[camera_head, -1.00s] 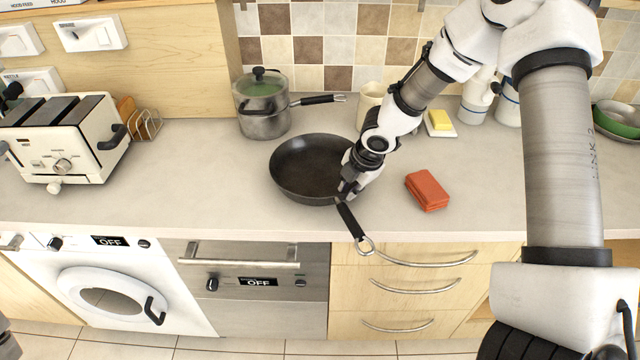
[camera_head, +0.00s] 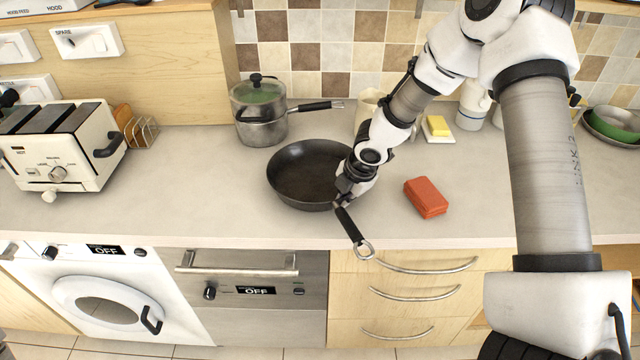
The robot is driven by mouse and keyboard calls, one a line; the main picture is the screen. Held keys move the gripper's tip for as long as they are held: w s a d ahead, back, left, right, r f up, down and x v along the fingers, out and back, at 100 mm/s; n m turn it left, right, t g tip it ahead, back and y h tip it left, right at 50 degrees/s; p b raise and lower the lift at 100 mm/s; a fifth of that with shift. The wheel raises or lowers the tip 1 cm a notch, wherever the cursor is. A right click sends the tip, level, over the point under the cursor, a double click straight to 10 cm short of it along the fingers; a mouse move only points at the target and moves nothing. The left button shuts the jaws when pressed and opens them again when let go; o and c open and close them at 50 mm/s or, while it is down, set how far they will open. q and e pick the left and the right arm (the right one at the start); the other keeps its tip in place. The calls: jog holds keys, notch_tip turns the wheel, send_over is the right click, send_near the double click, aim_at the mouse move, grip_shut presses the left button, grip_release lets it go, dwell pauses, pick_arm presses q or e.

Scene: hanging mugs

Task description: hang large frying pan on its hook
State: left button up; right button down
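The large frying pan (camera_head: 303,174) is dark, round and shallow. It sits upright on the worktop, or very close to it, left of my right arm. Its black handle (camera_head: 348,224) points toward the front edge and ends in a metal ring over the drawers. My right gripper (camera_head: 344,197) is at the root of the handle, beside the pan's rim, and looks shut on the handle. The fingertips are small and partly hidden. My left gripper is not in view. I see no hook for the pan.
A lidded saucepan (camera_head: 259,112) stands behind the frying pan. A red sponge (camera_head: 425,197) lies to its right, with a butter dish (camera_head: 438,130) farther back. A cream toaster (camera_head: 62,150) stands at the left. The worktop (camera_head: 200,200) between toaster and pan is clear.

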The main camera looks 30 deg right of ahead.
jog(key=shift+r+p, duration=1.85)
jog(key=shift+r, duration=0.4)
jog(key=shift+w, duration=0.1)
